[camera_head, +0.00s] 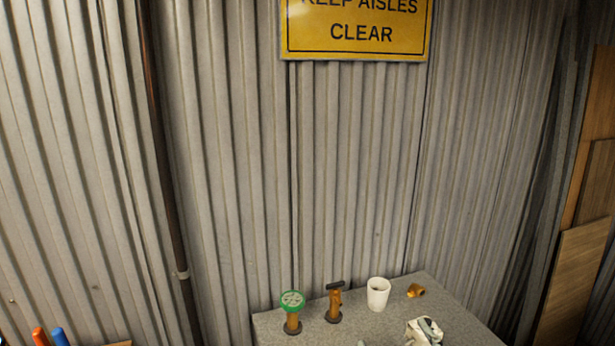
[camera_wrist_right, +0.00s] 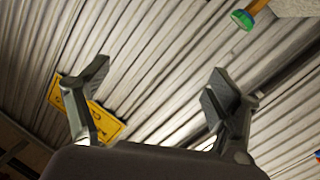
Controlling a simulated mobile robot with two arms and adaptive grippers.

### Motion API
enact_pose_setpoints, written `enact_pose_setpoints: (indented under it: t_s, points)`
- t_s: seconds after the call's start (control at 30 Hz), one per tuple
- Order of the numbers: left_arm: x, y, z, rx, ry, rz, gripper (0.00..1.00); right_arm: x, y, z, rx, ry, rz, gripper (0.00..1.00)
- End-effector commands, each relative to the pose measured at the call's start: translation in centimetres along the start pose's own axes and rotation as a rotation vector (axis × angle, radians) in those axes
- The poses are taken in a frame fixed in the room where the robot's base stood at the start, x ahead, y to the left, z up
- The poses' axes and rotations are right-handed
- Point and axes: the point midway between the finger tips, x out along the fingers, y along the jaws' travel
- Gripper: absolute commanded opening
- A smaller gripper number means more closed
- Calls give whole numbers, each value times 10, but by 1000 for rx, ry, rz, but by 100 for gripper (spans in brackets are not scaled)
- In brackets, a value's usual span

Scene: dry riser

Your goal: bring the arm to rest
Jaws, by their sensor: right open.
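My right gripper (camera_wrist_right: 155,92) shows in the right wrist view with its two fingers spread wide and nothing between them. Behind the fingers are the corrugated wall and part of the yellow sign. The right gripper does not show in the head view. My left gripper is in neither view. In the head view, a valve with a green round handwheel (camera_head: 292,300) and a valve with a dark lever handle (camera_head: 335,302) stand upright on the grey worktop (camera_head: 395,325). The green handwheel also shows at the top of the right wrist view (camera_wrist_right: 242,19), apart from the gripper.
A white cup (camera_head: 378,294), a small brass fitting (camera_head: 415,290) and a crumpled whitish cloth (camera_head: 424,331) are on the worktop. A yellow sign (camera_head: 357,33) hangs on the corrugated wall. A brown pipe (camera_head: 165,180) runs down the wall. Wooden boards (camera_head: 575,260) lean at right.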

Motion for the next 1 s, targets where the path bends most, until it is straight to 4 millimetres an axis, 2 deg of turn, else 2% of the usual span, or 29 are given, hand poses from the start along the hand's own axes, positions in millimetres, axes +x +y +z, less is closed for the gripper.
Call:
enact_pose_setpoints:
  t_s: [0.03,0.1,0.2,0.23,0.3,0.4,0.67,0.7,0.8,1.0]
  points:
    - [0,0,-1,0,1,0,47,-16,-3,38,58,-151,-3,84]
    - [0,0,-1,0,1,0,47,-42,-9,84,118,-346,-21,84]
    - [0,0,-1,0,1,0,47,-83,-23,132,183,-577,-63,84]
    - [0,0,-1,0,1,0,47,-96,-27,143,197,-635,-78,84]
    - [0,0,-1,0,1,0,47,-122,-36,164,226,-752,-111,84]
    - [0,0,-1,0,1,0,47,-158,-49,185,259,-893,-161,84]
    - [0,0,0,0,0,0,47,-241,-75,211,323,-1176,-292,84]
    - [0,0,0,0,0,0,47,-247,-80,217,326,-1203,-307,84]
    - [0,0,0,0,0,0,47,-236,-91,242,321,-1207,-307,84]
    - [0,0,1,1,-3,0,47,-225,-118,296,317,-1228,-315,84]
